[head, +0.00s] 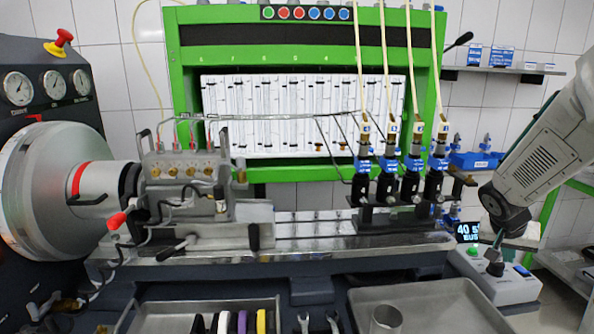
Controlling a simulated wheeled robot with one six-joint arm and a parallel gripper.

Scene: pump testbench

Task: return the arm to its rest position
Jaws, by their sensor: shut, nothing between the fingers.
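My arm (545,150) comes in from the right edge of the head view. Its pale link slants down and left to a dark rounded joint (505,215). This joint appears in front of the right end of the testbench, above a white control box (505,283). I cannot make out my gripper or its fingers in this view. No object is seen held by the arm.
The green-framed testbench (305,50) fills the middle, with several blue-and-black injectors (388,175) on its metal rail. A big grey drum (45,185) stands left. A shelf (505,69) is upper right.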

